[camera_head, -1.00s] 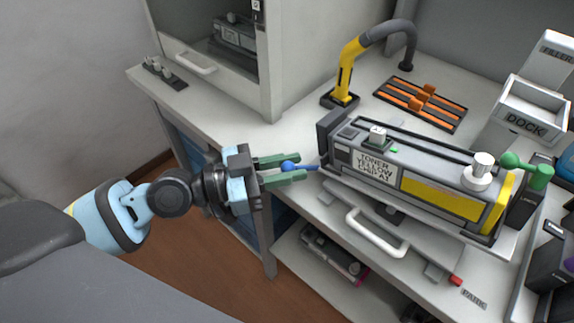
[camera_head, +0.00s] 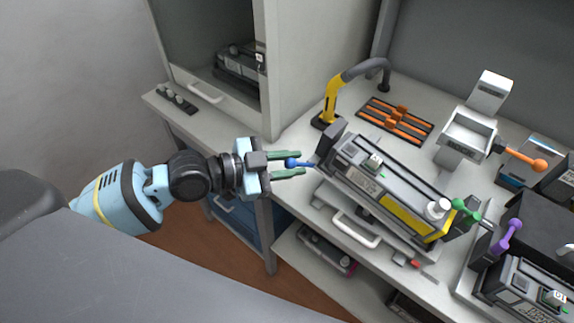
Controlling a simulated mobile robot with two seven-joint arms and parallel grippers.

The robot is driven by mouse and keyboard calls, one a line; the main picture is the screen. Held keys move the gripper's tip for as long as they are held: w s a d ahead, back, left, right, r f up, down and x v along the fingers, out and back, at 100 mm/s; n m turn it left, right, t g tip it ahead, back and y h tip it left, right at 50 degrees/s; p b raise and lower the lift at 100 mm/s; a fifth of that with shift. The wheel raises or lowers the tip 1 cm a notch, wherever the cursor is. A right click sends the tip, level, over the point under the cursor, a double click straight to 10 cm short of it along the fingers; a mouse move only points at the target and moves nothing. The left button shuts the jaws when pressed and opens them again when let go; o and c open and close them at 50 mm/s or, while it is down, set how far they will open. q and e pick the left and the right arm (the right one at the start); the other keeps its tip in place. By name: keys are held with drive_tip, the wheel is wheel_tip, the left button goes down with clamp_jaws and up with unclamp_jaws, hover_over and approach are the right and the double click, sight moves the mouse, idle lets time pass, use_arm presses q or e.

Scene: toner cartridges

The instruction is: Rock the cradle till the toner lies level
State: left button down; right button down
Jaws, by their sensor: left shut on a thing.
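The long grey toner cartridge (camera_head: 385,172) with a yellow strip lies in the cradle on the bench, its left end higher in the picture than its right. Whether its toner is level inside cannot be seen. A blue ball-ended handle (camera_head: 305,164) sticks out from the cradle's left end. My left gripper (camera_head: 300,163) is shut on this handle, with its green fingers on either side of the ball. The cradle frame is mostly hidden under the cartridge. My right gripper is not in view.
A yellow-and-grey hose nozzle (camera_head: 331,101) and a slotted orange rack (camera_head: 395,119) stand behind the cartridge. A white dock (camera_head: 469,135) is at back right. A white drawer handle (camera_head: 356,230) lies in front.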

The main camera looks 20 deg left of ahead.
use_arm(q)
drive_tip(key=shift+r, duration=0.15)
drive_tip(key=c, duration=1.3)
unclamp_jaws()
drive_tip(key=shift+o, duration=0.2)
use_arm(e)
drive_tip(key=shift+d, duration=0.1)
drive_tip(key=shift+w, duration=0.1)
use_arm(q)
drive_tip(key=b+v, duration=0.1)
drive_tip(key=v, duration=0.6)
drive_tip(key=shift+s+a+b, duration=0.3)
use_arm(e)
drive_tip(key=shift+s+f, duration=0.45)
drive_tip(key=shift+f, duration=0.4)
